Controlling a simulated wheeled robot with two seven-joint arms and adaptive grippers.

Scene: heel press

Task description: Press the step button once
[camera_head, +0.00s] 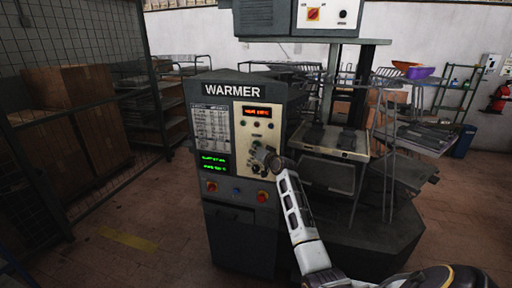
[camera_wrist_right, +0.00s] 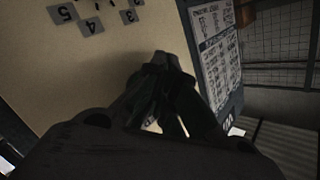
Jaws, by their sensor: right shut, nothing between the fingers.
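The grey WARMER cabinet (camera_head: 243,230) carries a beige control panel (camera_head: 246,139) with a red lit display (camera_head: 257,112) and small round controls below it. My right gripper (camera_head: 262,155) is shut and empty, in front of the panel's middle, and hides part of it. In the right wrist view its closed fingertips (camera_wrist_right: 162,62) point at the beige panel, close to it; I cannot tell whether they touch. Tilted number labels (camera_wrist_right: 89,26) show at the top left there. No label lets me tell which control is the step button. My left gripper is not in view.
Red buttons (camera_head: 262,196) and a blue one (camera_head: 236,190) sit low on the cabinet. A printed chart (camera_head: 211,127) and a green text screen (camera_head: 214,164) are left of the panel. A press with metal plates (camera_head: 330,140) stands right. Open floor lies left.

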